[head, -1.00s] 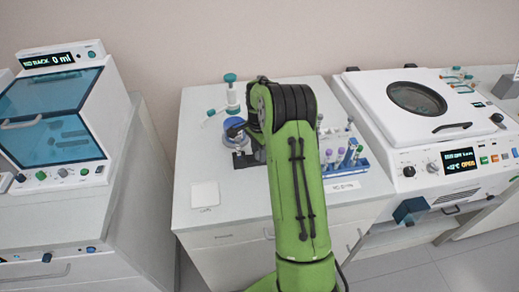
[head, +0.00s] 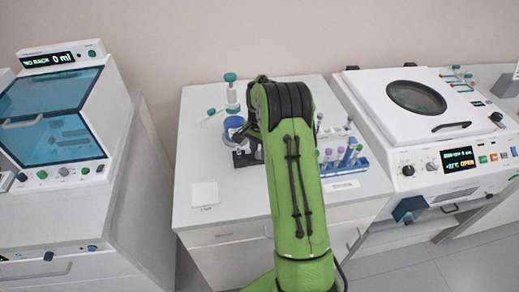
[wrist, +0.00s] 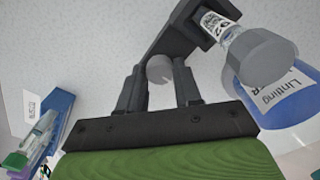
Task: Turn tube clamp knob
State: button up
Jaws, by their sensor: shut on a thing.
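The tube clamp is a dark bracket (wrist: 165,42) in the wrist view. A round grey knob (wrist: 160,68) sits at its lower end. My gripper (wrist: 160,75) has one finger on each side of this knob and is shut on it. At the bracket's upper right end is a clear tube with a printed label (wrist: 213,22). In the head view the dark clamp (head: 243,158) stands on the white bench, left of my green arm. My arm hides the knob and most of my gripper there.
A blue labelled container (wrist: 270,97) with a grey faceted piece in front is close right of my gripper. A tube rack (head: 343,163) stands right of my arm. A white pad (head: 205,194) lies front left. A lidded machine (head: 415,105) is at the right.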

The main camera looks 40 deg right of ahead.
aim_at(259, 152)
jog(key=shift+w+r, duration=0.1)
jog(key=o, duration=1)
jog(key=shift+o, duration=0.2)
notch_tip(259, 152, up, 16)
jog(key=p, duration=0.2)
jog(key=shift+f, duration=0.2)
